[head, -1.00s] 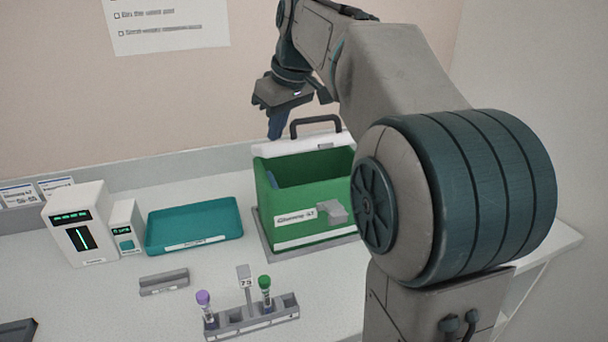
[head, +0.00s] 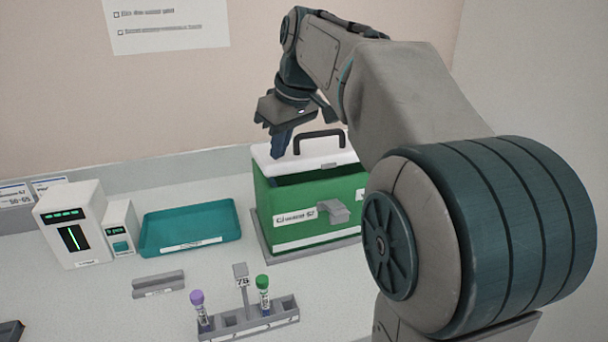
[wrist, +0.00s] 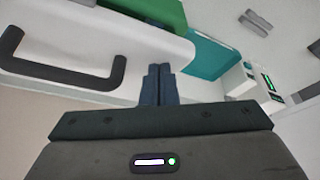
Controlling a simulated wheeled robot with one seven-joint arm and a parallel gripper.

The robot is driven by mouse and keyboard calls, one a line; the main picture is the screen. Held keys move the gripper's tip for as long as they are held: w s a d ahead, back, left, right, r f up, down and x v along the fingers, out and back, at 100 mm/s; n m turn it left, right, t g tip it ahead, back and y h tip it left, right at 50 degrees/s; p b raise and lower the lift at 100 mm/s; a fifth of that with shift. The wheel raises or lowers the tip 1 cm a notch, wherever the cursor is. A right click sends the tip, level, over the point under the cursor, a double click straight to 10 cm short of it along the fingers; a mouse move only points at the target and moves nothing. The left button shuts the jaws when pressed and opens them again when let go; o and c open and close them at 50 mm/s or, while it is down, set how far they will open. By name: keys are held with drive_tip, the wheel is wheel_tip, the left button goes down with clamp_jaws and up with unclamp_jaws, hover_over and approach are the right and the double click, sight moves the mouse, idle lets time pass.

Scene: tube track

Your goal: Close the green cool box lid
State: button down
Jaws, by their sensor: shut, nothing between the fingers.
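The green cool box (head: 290,212) stands on a grey base on the counter, with a grey latch on its front. Its white lid (head: 310,160) is hinged at the back and tilted partly down over the opening; a dark gap shows below its front edge. The lid has a black handle (head: 320,137). In the wrist view the lid (wrist: 130,35) and its handle (wrist: 62,72) are close in front. My gripper (head: 281,154) is shut and empty, pointing down at the lid's left part. The fingertips (wrist: 159,68) appear at the lid; whether they touch is unclear.
A teal tray (head: 190,225) lies left of the box, with two white devices (head: 72,225) farther left. In front stand a tube rack (head: 250,320) with a purple-capped and a green-capped tube, and a grey block (head: 158,284). My arm hides the box's right side.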

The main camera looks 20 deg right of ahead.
drive_tip(key=shift+s+f+b, duration=0.15)
drive_tip(key=shift+f+b, duration=0.3)
drive_tip(key=shift+f, duration=0.15)
drive_tip(key=shift+s+f+b, duration=0.15)
drive_tip(key=shift+f+b, duration=0.3)
drive_tip(key=shift+f, duration=0.15)
wheel_tip(320, 180, up, 9)
drive_tip(key=p, duration=0.8)
drive_tip(key=shift+f, duration=0.2)
drive_tip(key=shift+f, duration=0.1)
drive_tip(key=shift+s+f, duration=0.25)
drive_tip(key=shift+s, duration=0.05)
drive_tip(key=s+f+m+h+p, duration=0.2)
drive_tip(key=s+f+m, duration=0.4)
drive_tip(key=s+f, duration=1.3)
drive_tip(key=shift+s+f+g, duration=0.15)
drive_tip(key=shift+s+g, duration=0.1)
drive_tip(key=shift+g, duration=0.05)
drive_tip(key=shift+a, duration=0.15)
